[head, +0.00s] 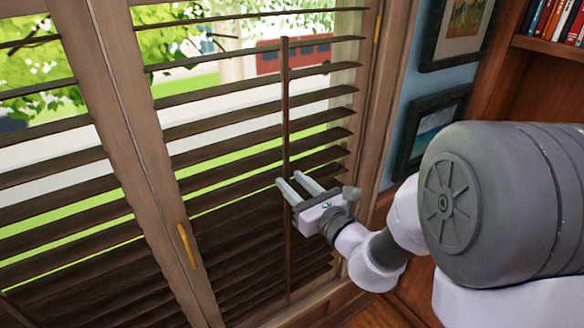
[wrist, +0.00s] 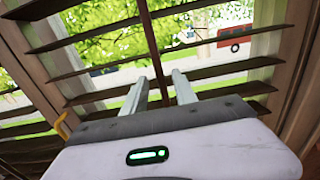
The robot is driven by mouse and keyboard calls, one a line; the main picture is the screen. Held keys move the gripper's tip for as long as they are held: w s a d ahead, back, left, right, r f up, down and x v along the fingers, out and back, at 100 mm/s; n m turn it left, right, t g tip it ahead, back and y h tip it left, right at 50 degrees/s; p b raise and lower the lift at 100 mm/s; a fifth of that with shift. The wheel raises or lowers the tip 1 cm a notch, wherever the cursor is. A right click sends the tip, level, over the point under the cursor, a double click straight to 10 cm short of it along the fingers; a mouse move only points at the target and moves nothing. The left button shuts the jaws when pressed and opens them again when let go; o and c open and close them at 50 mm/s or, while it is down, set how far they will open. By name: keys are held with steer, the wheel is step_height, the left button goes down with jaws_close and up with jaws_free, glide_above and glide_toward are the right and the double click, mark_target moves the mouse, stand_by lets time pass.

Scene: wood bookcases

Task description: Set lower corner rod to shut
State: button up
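The lower corner rod appears to be the thin dark vertical tilt rod (head: 286,110) on the front of the right-hand shutter panel. Its slats (head: 255,97) stand apart, and daylight shows between them. My gripper (head: 288,178) is open at the rod's lower middle, with its two pale fingers pointing at the shutter. In the wrist view the rod (wrist: 152,35) runs down between the two spread fingers (wrist: 160,80). I see no finger clearly pressing on it, and the depth between fingertips and rod is hard to tell.
A second slatted panel (head: 50,180) is on the left, past the wooden frame stiles. A yellow handle (head: 187,246) sits on the middle stile. Framed pictures (head: 433,130) and a bookcase (head: 545,48) are at the right, beside my arm.

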steer(key=shift+w+a, duration=0.25)
steer(key=shift+w, duration=0.2)
jaws_close()
stand_by(1.1)
